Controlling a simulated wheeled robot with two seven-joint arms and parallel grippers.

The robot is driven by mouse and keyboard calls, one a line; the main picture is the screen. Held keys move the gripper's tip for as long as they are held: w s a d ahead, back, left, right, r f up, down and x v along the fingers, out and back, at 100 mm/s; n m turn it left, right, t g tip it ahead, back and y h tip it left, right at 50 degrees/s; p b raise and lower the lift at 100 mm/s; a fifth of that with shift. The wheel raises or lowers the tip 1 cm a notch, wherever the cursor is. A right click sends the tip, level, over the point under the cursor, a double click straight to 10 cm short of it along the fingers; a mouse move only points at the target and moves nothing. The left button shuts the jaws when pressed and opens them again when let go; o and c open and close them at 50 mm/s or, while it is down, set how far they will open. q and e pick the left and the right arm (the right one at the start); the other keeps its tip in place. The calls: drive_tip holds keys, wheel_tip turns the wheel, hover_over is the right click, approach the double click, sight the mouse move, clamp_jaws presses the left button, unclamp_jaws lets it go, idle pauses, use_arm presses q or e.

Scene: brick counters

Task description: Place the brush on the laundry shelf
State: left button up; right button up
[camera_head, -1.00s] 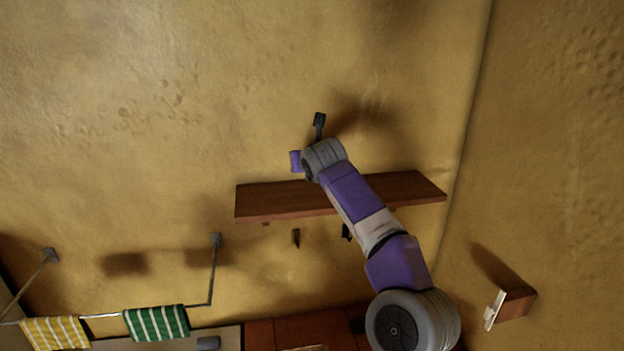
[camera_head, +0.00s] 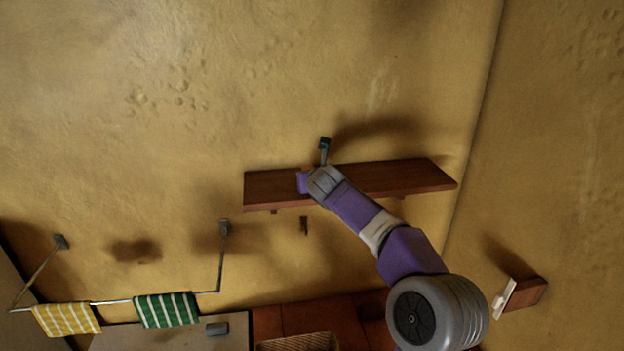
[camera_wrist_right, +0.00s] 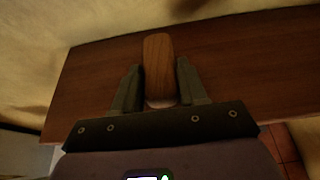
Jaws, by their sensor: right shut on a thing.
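The laundry shelf (camera_head: 410,178) is a brown wooden board on the yellow wall. It also fills much of the right wrist view (camera_wrist_right: 225,62). My right gripper (camera_wrist_right: 160,82) is shut on the brush (camera_wrist_right: 158,55), whose brown wooden part shows between the two fingers, with a pale edge below. In the head view my right gripper (camera_head: 325,146) is at the shelf's left half. The brush lies over the board in the wrist view; I cannot tell whether it touches it. My left gripper is not in view.
A wall rail at lower left holds a yellow striped towel (camera_head: 67,319) and a green striped towel (camera_head: 166,310). A wicker basket (camera_head: 298,342) shows at the bottom edge. A small wooden wall piece (camera_head: 524,293) is at right. The shelf's right half looks clear.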

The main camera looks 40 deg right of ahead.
drive_tip(key=shift+w+f, duration=0.1)
drive_tip(key=shift+f, duration=0.15)
drive_tip(key=shift+f, duration=0.15)
drive_tip(key=o, duration=1)
drive_tip(key=shift+o, duration=0.2)
drive_tip(key=v, duration=1.2)
drive_tip(key=shift+b, duration=0.4)
